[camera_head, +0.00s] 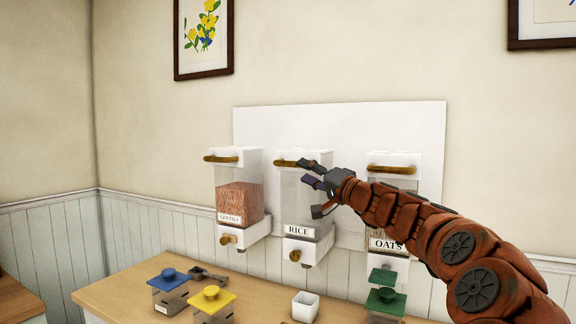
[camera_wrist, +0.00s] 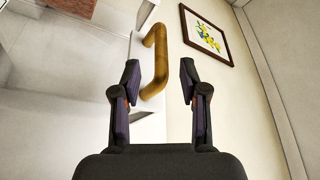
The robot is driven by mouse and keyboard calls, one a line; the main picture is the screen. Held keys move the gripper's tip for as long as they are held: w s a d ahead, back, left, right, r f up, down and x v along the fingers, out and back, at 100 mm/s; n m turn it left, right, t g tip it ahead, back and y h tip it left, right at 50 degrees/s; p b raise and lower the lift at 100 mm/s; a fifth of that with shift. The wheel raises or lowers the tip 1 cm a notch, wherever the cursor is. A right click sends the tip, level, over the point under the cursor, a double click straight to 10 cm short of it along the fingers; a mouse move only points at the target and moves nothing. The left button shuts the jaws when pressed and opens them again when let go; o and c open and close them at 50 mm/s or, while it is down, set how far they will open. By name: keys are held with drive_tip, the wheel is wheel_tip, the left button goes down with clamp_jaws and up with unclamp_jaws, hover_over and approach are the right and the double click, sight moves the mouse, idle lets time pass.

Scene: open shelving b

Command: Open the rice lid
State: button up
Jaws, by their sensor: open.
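The rice dispenser (camera_head: 299,215) hangs on the white wall panel, between the lentils and oats dispensers. Its white lid (camera_head: 312,156) lies flat and closed on top, with a wooden bar handle (camera_head: 288,163) at the front. My gripper (camera_head: 306,174) is open in front of the lid's right part, just right of the handle. In the wrist view, my gripper (camera_wrist: 160,85) has its two fingers apart, with a wooden handle (camera_wrist: 154,60) ahead, near the left finger. I cannot tell whether a finger touches it. My arm hides part of the oats dispenser.
The lentils dispenser (camera_head: 238,195) hangs left and the oats dispenser (camera_head: 390,187) right.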

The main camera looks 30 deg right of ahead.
sight(287, 164)
drive_tip(key=p+x, duration=0.2)
drive_tip(key=x, duration=0.3)
drive_tip(key=shift+w+a+r, duration=0.15)
drive_tip(key=shift+w+a, duration=0.05)
drive_tip(key=shift+w, duration=0.1)
drive_tip(key=shift+x, duration=0.85)
drive_tip(key=shift+c, duration=0.4)
clamp_jaws()
